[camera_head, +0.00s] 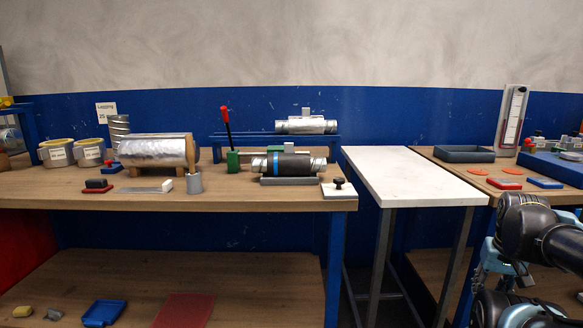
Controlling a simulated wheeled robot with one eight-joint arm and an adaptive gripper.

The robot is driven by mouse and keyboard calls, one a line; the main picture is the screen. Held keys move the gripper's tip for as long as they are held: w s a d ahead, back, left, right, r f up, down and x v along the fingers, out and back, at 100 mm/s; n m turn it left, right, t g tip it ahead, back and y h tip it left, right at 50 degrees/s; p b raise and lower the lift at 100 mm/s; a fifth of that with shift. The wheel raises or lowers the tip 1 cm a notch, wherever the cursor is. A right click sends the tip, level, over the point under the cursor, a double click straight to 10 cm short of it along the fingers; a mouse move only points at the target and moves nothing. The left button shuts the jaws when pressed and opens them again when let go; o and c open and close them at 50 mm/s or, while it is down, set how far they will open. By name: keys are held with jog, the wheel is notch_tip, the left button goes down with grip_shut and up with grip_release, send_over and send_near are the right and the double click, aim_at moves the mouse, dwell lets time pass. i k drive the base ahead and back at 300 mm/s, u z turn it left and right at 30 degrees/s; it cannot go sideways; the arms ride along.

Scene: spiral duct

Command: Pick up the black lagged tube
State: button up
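The black lagged tube (300,166) lies level on the wooden workbench, near its right end. It has a black sleeve, a blue band left of its middle and bare silver metal at both ends. It sits on or just behind a low grey block (291,181); the contact is hard to make out. My arm shows at the right edge, well away from the tube. I cannot make out my gripper's fingers in this view.
On the workbench (60,190), a grey cup (195,183), a foil-wrapped roll (152,150) on a wooden stand and a red-handled lever (227,125) stand left of the tube. A white plate with a black knob (339,184) is at its right. A white-topped table (410,174) is clear.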

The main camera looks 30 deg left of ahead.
aim_at(288, 163)
jog(key=u, duration=0.05)
jog(key=k, duration=1.3)
jog(key=u, duration=0.45)
jog(key=i, duration=0.85)
jog(key=z, duration=0.1)
